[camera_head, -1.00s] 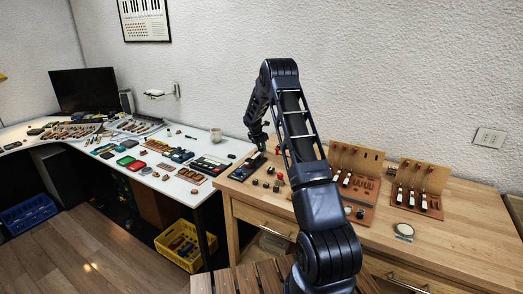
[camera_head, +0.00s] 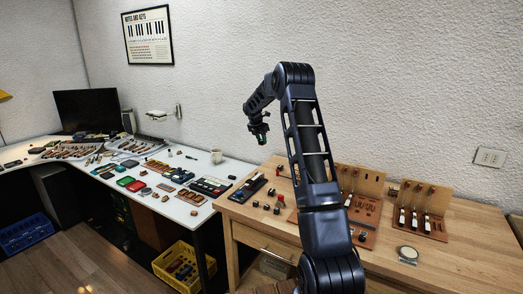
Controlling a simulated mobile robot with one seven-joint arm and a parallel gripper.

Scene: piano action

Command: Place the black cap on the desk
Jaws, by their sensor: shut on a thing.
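My gripper (camera_head: 260,137) hangs pointing down in the air, above the back left part of the wooden desk (camera_head: 455,262). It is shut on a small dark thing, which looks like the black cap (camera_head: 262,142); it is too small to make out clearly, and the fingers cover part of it. Below it, a black tray (camera_head: 248,187) with small pieces lies on the wooden desk near its left edge. Several small dark and red caps (camera_head: 277,209) stand just right of this tray.
Wooden stands with piano keys (camera_head: 423,210) are at the right, partly behind my arm. A round pale disc (camera_head: 408,253) lies near the front. The wooden desk's right front is clear.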

